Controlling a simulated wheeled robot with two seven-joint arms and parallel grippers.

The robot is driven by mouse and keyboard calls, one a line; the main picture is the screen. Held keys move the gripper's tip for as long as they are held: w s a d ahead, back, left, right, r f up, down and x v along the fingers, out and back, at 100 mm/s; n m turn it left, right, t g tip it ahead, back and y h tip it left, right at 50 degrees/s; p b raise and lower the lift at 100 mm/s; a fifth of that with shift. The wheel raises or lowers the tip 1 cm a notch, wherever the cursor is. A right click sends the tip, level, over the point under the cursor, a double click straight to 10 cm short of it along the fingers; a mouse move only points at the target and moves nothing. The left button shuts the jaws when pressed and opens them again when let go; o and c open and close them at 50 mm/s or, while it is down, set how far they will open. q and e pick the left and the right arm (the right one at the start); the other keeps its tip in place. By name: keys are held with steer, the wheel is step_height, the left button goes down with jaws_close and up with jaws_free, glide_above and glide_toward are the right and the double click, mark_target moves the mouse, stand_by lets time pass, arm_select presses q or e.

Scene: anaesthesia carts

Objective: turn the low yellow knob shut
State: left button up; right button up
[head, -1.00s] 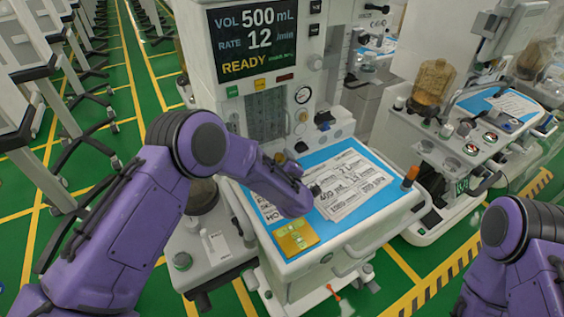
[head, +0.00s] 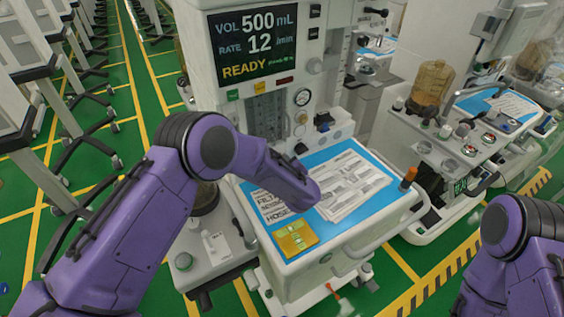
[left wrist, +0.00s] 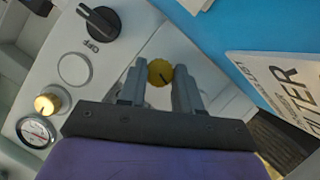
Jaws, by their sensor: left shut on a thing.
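The low yellow knob (left wrist: 160,70) shows in the left wrist view, on the pale front panel of the machine, with a dark mark on its face. My left gripper (left wrist: 159,77) has one grey finger on each side of it and is shut on it. In the head view my left forearm reaches across the worktop towards the panel and hides the knob and the fingers. My right arm shows at the lower right of the head view, but its gripper is out of view.
A black knob (left wrist: 98,22), a brass-coloured knob (left wrist: 47,103) and a round gauge (left wrist: 36,131) sit nearby. The blue-covered worktop (head: 268,232) holds printed sheets (head: 352,190) and a yellow pad (head: 295,239).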

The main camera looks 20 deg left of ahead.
arm_select(q)
steer(key=shift+w+d+r+m+g+y, duration=0.1)
steer(key=shift+m+g+y, duration=0.15)
steer(key=shift+m+g, duration=0.25)
steer(key=shift+d+m+g+y, duration=0.1)
steer(key=shift+m+g+y, duration=0.2)
steer(key=shift+m, duration=0.4)
steer(key=shift+w+m+g+y, duration=0.1)
steer(key=shift+m+g+y, duration=0.55)
steer(key=shift+m, duration=0.45)
steer(key=m+b, duration=0.1)
steer(key=m+g+y+b, duration=0.1)
steer(key=m, duration=0.1)
steer(key=shift+d+f+g+y+b, duration=0.15)
steer(key=shift+f+g+y+b, duration=0.15)
steer(key=shift+b, duration=0.1)
steer(key=shift+w+r+m+g+y+b, duration=0.15)
steer(key=shift+m+g+y+b, duration=0.2)
steer(key=shift+m+y+b, duration=0.65)
steer(key=o, duration=1)
steer(key=shift+o, duration=0.2)
steer(key=shift+d+b, duration=0.15)
steer(key=shift+b, duration=0.15)
